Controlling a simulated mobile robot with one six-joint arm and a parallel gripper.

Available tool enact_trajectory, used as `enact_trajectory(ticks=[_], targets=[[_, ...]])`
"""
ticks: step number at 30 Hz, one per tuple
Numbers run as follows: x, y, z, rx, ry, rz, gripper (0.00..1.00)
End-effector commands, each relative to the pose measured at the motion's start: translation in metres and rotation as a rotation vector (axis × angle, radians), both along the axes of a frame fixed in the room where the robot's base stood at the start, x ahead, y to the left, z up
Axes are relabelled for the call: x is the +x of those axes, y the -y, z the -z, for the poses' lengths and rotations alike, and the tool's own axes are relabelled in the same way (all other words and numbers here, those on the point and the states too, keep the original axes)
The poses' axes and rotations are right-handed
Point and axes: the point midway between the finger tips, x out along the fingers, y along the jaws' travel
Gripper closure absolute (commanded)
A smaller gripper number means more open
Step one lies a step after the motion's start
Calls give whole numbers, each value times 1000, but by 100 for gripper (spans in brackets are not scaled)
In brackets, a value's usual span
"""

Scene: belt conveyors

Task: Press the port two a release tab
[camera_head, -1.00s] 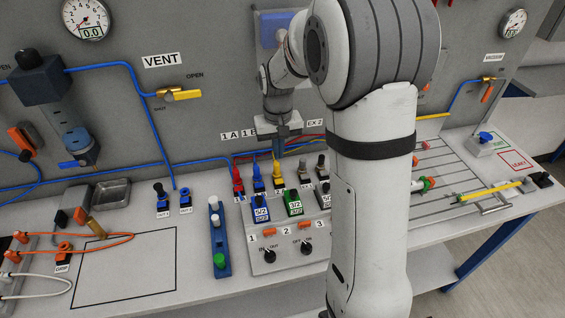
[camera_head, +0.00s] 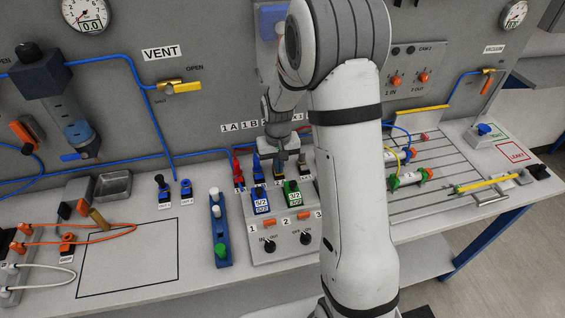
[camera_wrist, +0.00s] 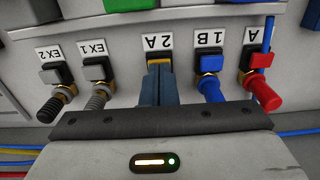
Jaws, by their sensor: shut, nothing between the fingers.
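The port 2A label (camera_wrist: 159,42) shows upside down in the middle of the wrist view. Below it, a strip of black and gold (camera_wrist: 159,64) of the port 2A fitting shows, and the rest is hidden behind my fingers. My gripper (camera_wrist: 159,78) is shut and empty, its blue-grey fingertips right at this fitting. I cannot tell whether they touch the tab. In the head view my gripper (camera_head: 278,178) is over the row of ports behind the valve block and hides port 2A.
Neighbouring ports are close on both sides: 1B with a blue fitting (camera_wrist: 210,86), 1A with a red fitting (camera_wrist: 262,92), EX1 (camera_wrist: 97,97) and EX2 (camera_wrist: 52,104) with grey ones. Blue (camera_head: 261,201) and green (camera_head: 292,194) valves stand in front.

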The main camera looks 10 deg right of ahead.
Motion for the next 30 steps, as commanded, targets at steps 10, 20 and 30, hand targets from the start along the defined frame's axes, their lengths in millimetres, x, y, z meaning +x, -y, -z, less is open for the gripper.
enact_trajectory(ticks=[10,20,30], targets=[[-1,0,21,0,-3,1,100],[-3,0,21,0,-10,1,100],[-2,0,-18,0,-5,1,100]])
